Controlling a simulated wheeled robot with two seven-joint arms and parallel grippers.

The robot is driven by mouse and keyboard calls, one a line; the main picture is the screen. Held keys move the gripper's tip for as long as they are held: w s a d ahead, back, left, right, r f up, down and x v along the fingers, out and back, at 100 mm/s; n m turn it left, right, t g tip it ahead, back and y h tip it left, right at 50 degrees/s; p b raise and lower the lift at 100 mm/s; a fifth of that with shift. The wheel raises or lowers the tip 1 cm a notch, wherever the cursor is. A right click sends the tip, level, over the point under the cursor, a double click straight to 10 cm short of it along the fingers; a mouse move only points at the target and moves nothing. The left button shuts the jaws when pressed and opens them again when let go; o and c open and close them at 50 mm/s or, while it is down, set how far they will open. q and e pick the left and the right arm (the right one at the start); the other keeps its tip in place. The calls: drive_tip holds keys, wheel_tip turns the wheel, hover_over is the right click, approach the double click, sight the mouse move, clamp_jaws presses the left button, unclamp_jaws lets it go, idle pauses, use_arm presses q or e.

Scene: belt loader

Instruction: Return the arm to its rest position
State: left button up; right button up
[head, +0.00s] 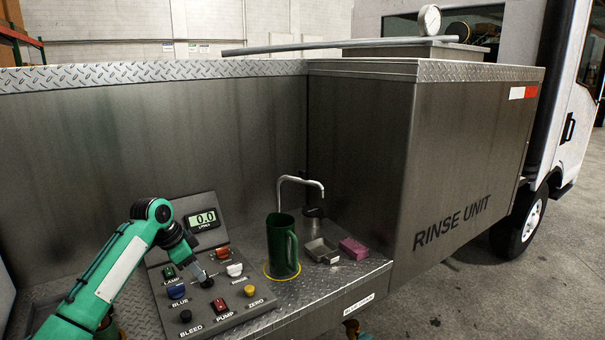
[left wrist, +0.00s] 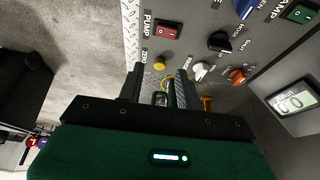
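My left arm comes in from the left in the head view, bent at a green elbow. Its left gripper (head: 207,281) hangs low over the sloped control panel (head: 237,301), among the knobs. In the left wrist view the two fingers of this gripper (left wrist: 159,86) stand apart with nothing held between them. I cannot tell whether a fingertip touches the panel. Past the fingers the panel's white knob (left wrist: 201,71) and yellow knob (left wrist: 160,62) show. My right gripper is not in view.
A green jug (head: 282,246) stands in a yellow ring under a bent spout (head: 302,181). The display (head: 203,220) reads 0.0. Steel walls (head: 190,135) enclose the deck behind and right.

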use_arm(q)
drive_tip(key=s+d+f+n, duration=0.1)
drive_tip(key=s+d+f, duration=0.4)
drive_tip(key=s+f, duration=0.55)
drive_tip(key=s+d+f+n, duration=0.1)
drive_tip(key=s+d+f, duration=0.3)
drive_tip(key=s+f, duration=0.65)
drive_tip(key=s+a+n+t+y, duration=0.15)
drive_tip(key=s+n, duration=0.25)
drive_tip(key=s, duration=0.9)
drive_tip(key=s+a+n+g+y, duration=0.1)
drive_tip(key=s+a+n+y, duration=0.15)
drive_tip(key=s, duration=1.05)
wheel_tip(320, 180, down, 32)
drive_tip(key=s+a+f+g, duration=0.1)
drive_tip(key=s+a+f, duration=0.1)
drive_tip(key=s+f, duration=0.7)
drive_tip(key=s+a+f+g, duration=0.1)
drive_tip(key=s+a+f, duration=0.1)
drive_tip(key=s+f, duration=0.8)
drive_tip(key=shift+s, duration=0.25)
